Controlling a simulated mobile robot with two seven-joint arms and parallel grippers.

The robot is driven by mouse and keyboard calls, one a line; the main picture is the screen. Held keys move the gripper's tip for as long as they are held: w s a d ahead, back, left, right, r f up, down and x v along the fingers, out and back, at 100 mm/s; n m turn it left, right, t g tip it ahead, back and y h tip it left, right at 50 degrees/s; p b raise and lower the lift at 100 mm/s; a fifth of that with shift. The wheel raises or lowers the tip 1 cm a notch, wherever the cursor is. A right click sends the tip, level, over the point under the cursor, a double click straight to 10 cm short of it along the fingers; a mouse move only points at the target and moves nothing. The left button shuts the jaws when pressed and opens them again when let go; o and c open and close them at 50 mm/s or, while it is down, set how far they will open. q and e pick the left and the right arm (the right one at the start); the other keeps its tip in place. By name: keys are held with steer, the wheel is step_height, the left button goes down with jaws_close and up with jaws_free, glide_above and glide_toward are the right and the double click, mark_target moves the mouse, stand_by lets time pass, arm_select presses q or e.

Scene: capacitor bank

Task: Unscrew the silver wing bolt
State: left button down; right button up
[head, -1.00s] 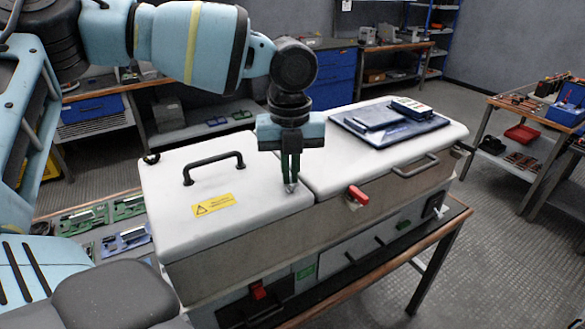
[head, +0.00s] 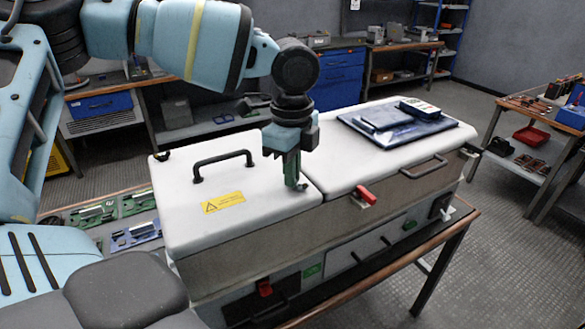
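My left gripper (head: 299,186) points straight down over the white cabinet lid, near the seam between the left and right covers. Its green fingers are close together, with a small bit of the silver wing bolt (head: 302,187) showing at their tips. The fingers look shut on the bolt and hide most of it. I cannot tell how far the bolt stands out of the lid. My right gripper is not in view.
The left cover (head: 230,215) has a black handle (head: 222,161) and a yellow warning label (head: 222,202). A blue tray (head: 440,131) with a meter lies on the right cover. Red latches (head: 366,195) sit along the front. Circuit boards (head: 135,236) lie at left.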

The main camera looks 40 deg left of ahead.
arm_select(q)
steer(key=n, duration=0.3)
steer(key=s+n, duration=0.1)
steer(key=shift+d+f+n, duration=0.25)
steer(key=shift+f+n, duration=0.05)
steer(key=shift+f, duration=0.05)
steer(key=shift+s+d+n, duration=0.1)
steer(key=shift+d+n, duration=0.05)
steer(key=shift+n, duration=1.15)
steer(key=shift+s+d+n, duration=0.1)
steer(key=shift+n, duration=1.2)
steer(key=c, duration=1.6)
jaws_free()
steer(key=shift+w+r, duration=0.15)
steer(key=shift+w, duration=0.1)
steer(key=shift+r, duration=0.15)
step_height(320, 180, up, 8)
steer(key=shift+f, duration=0.2)
